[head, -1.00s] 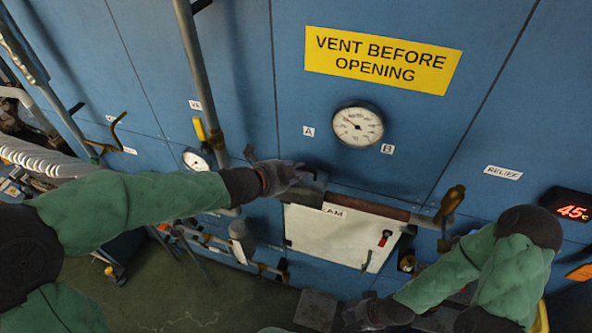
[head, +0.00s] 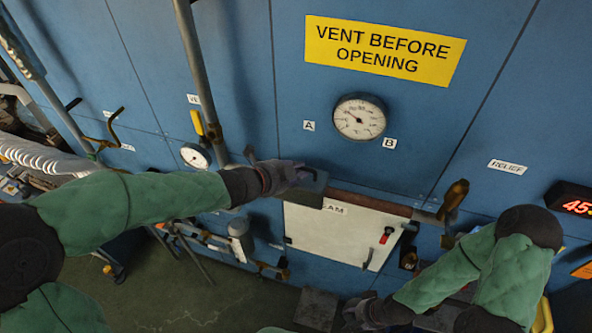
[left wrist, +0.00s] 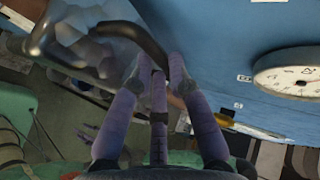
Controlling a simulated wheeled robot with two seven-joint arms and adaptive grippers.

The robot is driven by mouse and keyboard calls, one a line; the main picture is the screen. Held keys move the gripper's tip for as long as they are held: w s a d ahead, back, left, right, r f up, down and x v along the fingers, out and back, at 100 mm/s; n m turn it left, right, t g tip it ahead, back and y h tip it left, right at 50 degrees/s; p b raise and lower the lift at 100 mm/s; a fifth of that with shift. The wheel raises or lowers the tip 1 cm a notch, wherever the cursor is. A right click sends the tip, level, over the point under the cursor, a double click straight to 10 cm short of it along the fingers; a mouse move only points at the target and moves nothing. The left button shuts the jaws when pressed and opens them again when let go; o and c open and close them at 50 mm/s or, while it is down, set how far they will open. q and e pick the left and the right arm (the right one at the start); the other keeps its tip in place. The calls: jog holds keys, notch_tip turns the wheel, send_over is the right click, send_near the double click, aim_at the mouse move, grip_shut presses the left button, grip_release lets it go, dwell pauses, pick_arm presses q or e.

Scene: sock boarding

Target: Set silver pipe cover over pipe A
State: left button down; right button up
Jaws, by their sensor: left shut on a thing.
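My left gripper (head: 292,178) is shut on the dark curved handle of the silver pipe cover (head: 313,188). The cover is at the left end of a rusty horizontal pipe (head: 365,205), below label A (head: 309,126); I cannot tell whether it touches the pipe. In the left wrist view the gripper (left wrist: 160,72) has its purple fingers around the handle, and the cover's shiny side (left wrist: 85,45) shows at upper left. My right gripper (head: 362,312) is low, beside a dark grey block (head: 316,308); its fingers are too unclear to read.
A round gauge (head: 359,117) and label B (head: 389,144) are on the blue wall above the pipe. A brass valve handle (head: 455,197) stands at the pipe's right end. A white panel (head: 340,235) is below it. A vertical grey pipe (head: 192,65) is on the left.

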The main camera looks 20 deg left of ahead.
pick_arm(q)
jog(key=c, duration=1.1)
grip_release()
jog(key=shift+f, duration=0.1)
jog(key=shift+s, duration=0.1)
jog(key=v, duration=1.2)
